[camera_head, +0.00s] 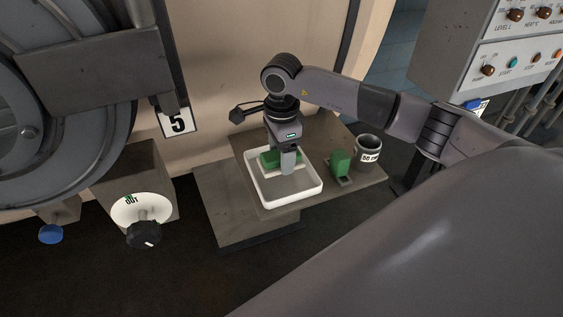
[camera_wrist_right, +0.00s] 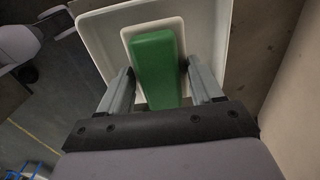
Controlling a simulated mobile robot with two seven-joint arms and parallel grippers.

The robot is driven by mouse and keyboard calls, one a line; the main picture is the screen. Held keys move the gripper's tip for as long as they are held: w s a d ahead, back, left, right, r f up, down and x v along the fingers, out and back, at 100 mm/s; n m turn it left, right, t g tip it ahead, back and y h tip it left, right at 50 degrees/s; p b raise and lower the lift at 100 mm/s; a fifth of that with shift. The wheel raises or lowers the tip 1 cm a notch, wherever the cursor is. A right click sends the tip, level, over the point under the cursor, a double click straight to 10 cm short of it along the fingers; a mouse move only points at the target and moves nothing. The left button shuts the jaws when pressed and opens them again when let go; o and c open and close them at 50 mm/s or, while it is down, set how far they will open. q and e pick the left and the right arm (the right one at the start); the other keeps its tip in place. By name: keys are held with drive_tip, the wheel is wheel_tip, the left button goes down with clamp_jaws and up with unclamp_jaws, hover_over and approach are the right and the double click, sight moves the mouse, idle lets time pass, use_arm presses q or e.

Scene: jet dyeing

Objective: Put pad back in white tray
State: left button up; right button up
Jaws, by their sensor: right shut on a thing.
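The white tray (camera_head: 293,201) stands on the small table below my right arm. The green pad (camera_wrist_right: 156,66) is between the fingers of my right gripper (camera_wrist_right: 163,88), over the tray floor in the right wrist view. The pad (camera_head: 268,159) also shows in the head view, at the far left part of the tray, partly hidden behind my right gripper (camera_head: 289,168). My right gripper points down and is shut on the pad. I cannot tell whether the pad touches the tray floor. My left gripper is not in view.
A dial with a black knob (camera_head: 144,233) is at the left. A control panel (camera_head: 515,50) is at the upper right.

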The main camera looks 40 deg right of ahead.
wheel_tip(320, 180, down, 4)
drive_tip(key=shift+r, duration=0.2)
drive_tip(key=o, duration=0.9)
drive_tip(key=shift+o, duration=0.2)
drive_tip(key=shift+r, duration=0.15)
wheel_tip(320, 180, up, 12)
drive_tip(key=shift+f+b, duration=0.1)
drive_tip(key=shift+b, duration=0.4)
